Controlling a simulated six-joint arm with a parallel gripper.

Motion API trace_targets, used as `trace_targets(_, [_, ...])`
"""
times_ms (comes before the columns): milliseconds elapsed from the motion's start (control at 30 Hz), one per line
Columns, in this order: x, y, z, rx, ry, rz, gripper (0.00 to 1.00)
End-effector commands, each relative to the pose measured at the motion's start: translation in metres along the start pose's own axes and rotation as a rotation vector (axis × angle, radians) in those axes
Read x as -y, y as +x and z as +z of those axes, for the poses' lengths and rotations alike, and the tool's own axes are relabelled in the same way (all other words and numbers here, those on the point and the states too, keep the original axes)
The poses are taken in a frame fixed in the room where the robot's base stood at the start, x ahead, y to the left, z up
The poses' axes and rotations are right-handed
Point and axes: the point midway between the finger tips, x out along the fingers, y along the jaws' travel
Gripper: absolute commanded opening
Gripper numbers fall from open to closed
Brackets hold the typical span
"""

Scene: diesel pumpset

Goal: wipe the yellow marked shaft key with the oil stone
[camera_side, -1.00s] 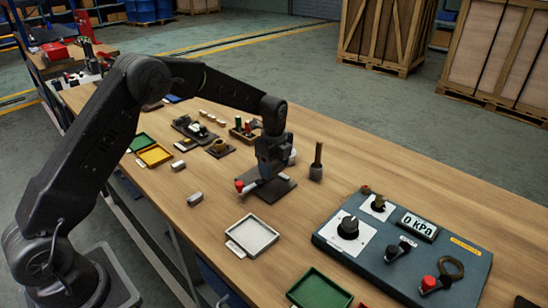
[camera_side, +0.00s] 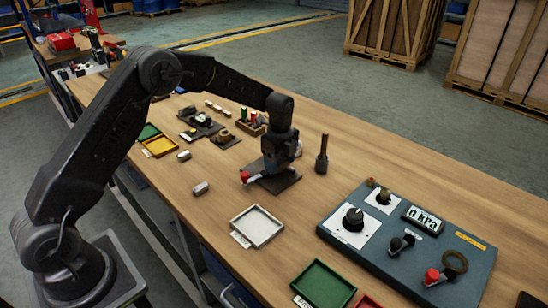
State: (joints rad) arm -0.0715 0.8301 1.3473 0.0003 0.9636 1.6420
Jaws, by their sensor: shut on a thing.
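My gripper (camera_side: 276,171) points down over a dark plate (camera_side: 289,183) near the middle of the bench. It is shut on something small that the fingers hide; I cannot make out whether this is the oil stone. A pale bar with a red end (camera_side: 246,177) sticks out to the left beside the gripper, low over the plate. I cannot make out a yellow marked shaft key; the area under the fingers is hidden. One small grey block (camera_side: 201,188) and another grey block (camera_side: 184,155) lie on the bench to the left.
A white tray (camera_side: 236,221) and a green tray (camera_side: 310,298) stand in front. A blue-grey panel (camera_side: 335,240) with knobs and a "0 kPa" display fills the right front. A dark upright tool (camera_side: 322,153) stands close right of my gripper. The bench's back right is clear.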

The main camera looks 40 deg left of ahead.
Motion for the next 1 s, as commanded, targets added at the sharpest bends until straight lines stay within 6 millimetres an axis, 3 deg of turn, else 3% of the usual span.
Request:
trace_targets(133, [0.000,-0.025,0.000,0.000,0.000,-0.004,0.41])
trace_targets(700, [0.000,-0.074,0.001,0.000,0.000,-0.002,0.41])
trace_targets(1000, [0.000,-0.082,0.001,0.000,0.000,0.000,0.41])
